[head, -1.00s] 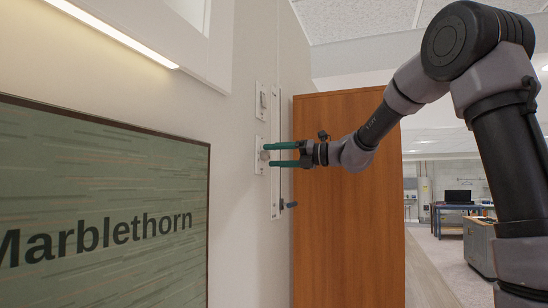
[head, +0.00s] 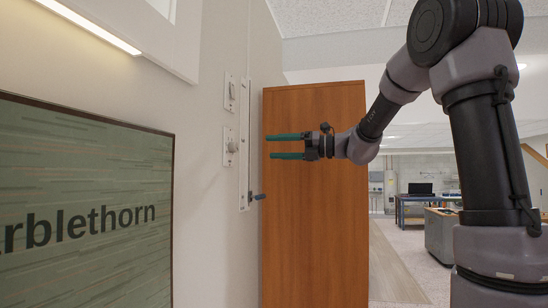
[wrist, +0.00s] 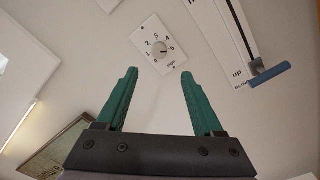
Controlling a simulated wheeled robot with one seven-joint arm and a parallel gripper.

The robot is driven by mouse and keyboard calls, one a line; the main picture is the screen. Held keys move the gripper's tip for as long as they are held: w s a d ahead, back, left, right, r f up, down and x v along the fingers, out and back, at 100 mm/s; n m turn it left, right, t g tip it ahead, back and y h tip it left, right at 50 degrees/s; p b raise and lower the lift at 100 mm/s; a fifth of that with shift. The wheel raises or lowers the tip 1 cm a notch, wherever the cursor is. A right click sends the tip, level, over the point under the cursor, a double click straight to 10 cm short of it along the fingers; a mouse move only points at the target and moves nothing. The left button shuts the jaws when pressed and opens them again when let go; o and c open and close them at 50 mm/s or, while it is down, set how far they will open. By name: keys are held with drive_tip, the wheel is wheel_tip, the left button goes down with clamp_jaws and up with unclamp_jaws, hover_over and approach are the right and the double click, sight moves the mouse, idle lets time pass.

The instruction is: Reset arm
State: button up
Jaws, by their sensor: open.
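My gripper (head: 287,146) is open, its two green fingers apart with nothing between them. It also shows in the wrist view (wrist: 158,100). In the head view its fingertips stand to the right of a white dial plate (head: 231,146) on the wall, clear of it. In the wrist view the dial plate (wrist: 147,56), with a round knob and numbers, lies beyond the fingertips. My arm reaches in from the right of the head view.
A toggle plate (head: 230,92) sits above the dial. A tall vertical slider panel (head: 245,140) with a blue handle (head: 258,197) is beside it. A wooden cabinet or door (head: 315,230) stands behind my gripper. A green sign (head: 80,200) hangs at left. The floor at right is open before a workbench (head: 425,205).

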drive_tip(key=s+d+f+n+g+h, duration=0.1)
drive_tip(key=s+d+f+n+h, duration=0.3)
drive_tip(key=s+f+n+h, duration=0.55)
drive_tip(key=s+d+f+n+t+h, duration=0.2)
drive_tip(key=s+d+f+n+h, duration=0.3)
drive_tip(key=s+d+f+n, duration=0.3)
drive_tip(key=s+d+n, duration=0.4)
drive_tip(key=s+n, duration=0.2)
drive_tip(key=n, duration=0.2)
drive_tip(key=shift+d+f+n+h, duration=0.15)
drive_tip(key=shift+f+n+h, duration=0.1)
drive_tip(key=shift+n+h, duration=0.1)
